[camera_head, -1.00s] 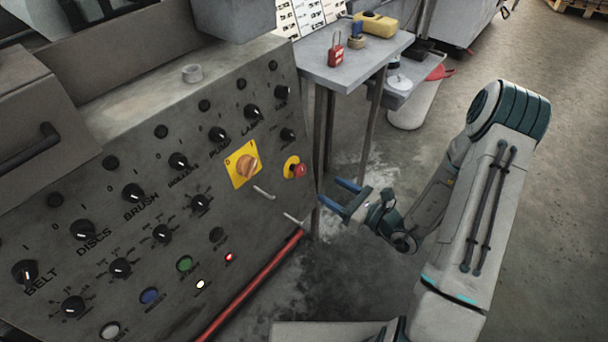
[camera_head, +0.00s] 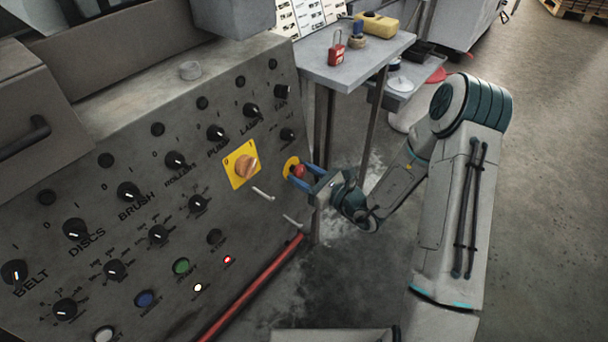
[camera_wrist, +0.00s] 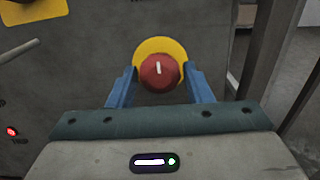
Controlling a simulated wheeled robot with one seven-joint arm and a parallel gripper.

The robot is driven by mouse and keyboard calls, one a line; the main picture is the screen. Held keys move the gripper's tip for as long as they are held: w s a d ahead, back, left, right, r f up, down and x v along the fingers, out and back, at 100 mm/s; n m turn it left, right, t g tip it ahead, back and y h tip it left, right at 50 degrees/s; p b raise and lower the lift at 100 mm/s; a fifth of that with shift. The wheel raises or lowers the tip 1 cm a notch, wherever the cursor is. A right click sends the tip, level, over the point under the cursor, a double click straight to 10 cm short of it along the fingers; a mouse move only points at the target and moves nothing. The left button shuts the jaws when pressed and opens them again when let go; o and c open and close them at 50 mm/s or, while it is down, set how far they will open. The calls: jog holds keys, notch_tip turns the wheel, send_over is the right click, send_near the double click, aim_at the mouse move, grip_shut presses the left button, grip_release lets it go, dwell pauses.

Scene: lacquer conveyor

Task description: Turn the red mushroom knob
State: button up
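The red mushroom knob (camera_head: 299,171) sits on a round yellow plate (camera_head: 290,165) at the right end of the grey control panel. In the wrist view the red knob (camera_wrist: 158,73) has a short white mark pointing nearly straight up, and the yellow plate (camera_wrist: 160,46) shows behind it. My gripper (camera_head: 303,176) is at the knob, with one blue finger on each side. In the wrist view my gripper (camera_wrist: 158,84) is open, its fingertips straddling the knob's lower half. Whether the fingers touch it I cannot tell.
An orange rotary switch on a yellow square (camera_head: 240,164) is left of the knob. A small grey lever (camera_head: 262,194) sticks out below it. A grey table (camera_head: 355,68) with a red padlock (camera_head: 337,50) stands behind my gripper. A red rail (camera_head: 250,290) runs below the panel.

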jog(key=c, duration=0.6)
jog(key=shift+o, duration=0.2)
jog(key=shift+p, duration=0.3)
jog(key=m+p, duration=0.3)
jog(key=m+t+h+p, duration=0.1)
jog(key=p, duration=0.1)
jog(key=shift+s+r+m, duration=0.1)
jog(key=shift+r+m, duration=0.15)
jog(key=shift+m, duration=0.15)
jog(key=m+p, duration=0.3)
jog(key=shift+f+h, duration=0.15)
jog(key=shift+h, duration=0.15)
jog(key=shift+f+m, duration=0.1)
jog(key=shift+m, duration=0.2)
